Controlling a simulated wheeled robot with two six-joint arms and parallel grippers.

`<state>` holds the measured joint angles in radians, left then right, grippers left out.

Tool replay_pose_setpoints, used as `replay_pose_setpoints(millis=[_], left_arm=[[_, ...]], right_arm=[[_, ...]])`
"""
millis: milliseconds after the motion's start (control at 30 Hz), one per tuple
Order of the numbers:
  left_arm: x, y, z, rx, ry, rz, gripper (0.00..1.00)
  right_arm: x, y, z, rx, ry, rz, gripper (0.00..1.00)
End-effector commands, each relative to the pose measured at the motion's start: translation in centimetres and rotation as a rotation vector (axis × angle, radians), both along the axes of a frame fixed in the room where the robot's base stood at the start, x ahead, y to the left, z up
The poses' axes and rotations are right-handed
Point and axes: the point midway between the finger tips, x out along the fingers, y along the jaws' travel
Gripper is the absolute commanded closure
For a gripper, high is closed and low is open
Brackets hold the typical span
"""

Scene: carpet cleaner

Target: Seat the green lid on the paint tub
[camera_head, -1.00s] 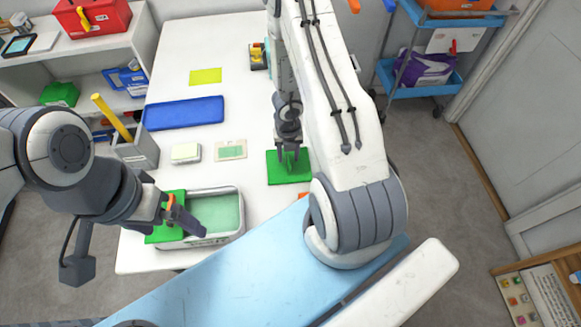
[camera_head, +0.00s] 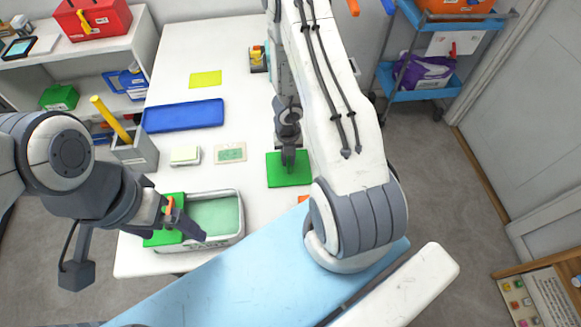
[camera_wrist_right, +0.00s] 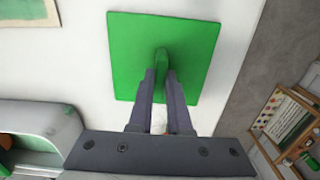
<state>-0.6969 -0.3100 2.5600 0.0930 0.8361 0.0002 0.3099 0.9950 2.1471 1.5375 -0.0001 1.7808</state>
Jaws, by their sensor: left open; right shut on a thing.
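The green lid (camera_head: 275,181) is a flat square with a raised grip in its middle, at the right edge of the white table. My right gripper (camera_head: 288,162) points down at it and is shut on that grip, which shows between the fingers in the right wrist view (camera_wrist_right: 160,62). The lid looks flat; I cannot tell if it touches the table. The grey-white paint tub (camera_head: 238,231) with pale green inside stands at the front left. A green panel (camera_head: 172,203) covers its left end. My left gripper (camera_head: 186,218) is open over the tub's left part, partly hiding the panel.
The table between tub and lid is mostly clear.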

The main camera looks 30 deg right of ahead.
Motion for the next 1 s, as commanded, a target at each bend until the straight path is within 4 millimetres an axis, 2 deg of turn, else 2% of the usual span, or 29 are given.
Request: replay_pose_setpoints(millis=[767, 1000], left_arm=[[0.0, 0.0, 1.5, 0.000, 0.000, 0.000, 0.00], [0.0, 0.0, 2.7, 0.000, 0.000, 0.000, 0.00]], right_arm=[[0.0, 0.0, 1.5, 0.000, 0.000, -0.001, 1.00], [0.0, 0.0, 2.7, 0.000, 0.000, -0.001, 1.00]])
